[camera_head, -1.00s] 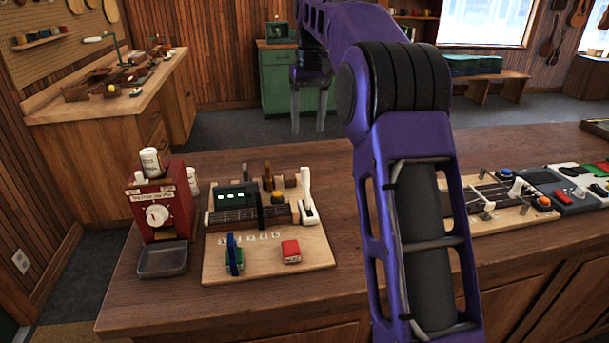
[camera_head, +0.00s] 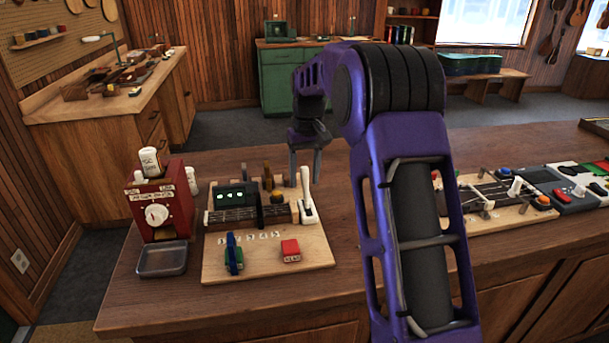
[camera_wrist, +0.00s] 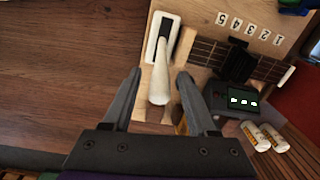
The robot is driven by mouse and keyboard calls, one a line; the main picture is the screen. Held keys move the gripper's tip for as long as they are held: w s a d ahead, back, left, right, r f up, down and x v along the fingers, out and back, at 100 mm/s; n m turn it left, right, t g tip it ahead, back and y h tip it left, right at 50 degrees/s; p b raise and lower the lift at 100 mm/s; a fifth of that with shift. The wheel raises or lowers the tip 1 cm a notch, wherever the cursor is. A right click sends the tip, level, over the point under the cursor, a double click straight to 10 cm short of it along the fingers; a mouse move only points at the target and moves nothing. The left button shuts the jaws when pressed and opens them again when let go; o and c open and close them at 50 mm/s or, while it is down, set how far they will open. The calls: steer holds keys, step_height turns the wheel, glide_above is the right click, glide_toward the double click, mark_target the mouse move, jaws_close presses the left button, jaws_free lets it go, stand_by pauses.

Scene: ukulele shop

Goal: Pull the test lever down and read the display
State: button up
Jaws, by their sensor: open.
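The white test lever (camera_head: 307,197) stands upright at the right end of a wooden board (camera_head: 300,255) on the counter. The small dark display (camera_head: 233,197) at the board's left shows lit green marks too small to read; it also shows in the wrist view (camera_wrist: 240,101). My gripper (camera_head: 304,175) points down over the lever's top, open and empty. In the wrist view, the lever's handle (camera_wrist: 161,84) lies between the two spread fingers (camera_wrist: 159,76), with a gap on each side. I cannot tell whether a finger touches it.
A red box with a dial (camera_head: 160,208) and a grey tray (camera_head: 163,260) stand left of the board. A red block (camera_head: 290,250) and a blue-green clamp-like piece (camera_head: 233,254) sit on the board's front. Another board with switches (camera_head: 490,205) lies to the right.

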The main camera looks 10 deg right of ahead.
jaws_close()
stand_by(1.4)
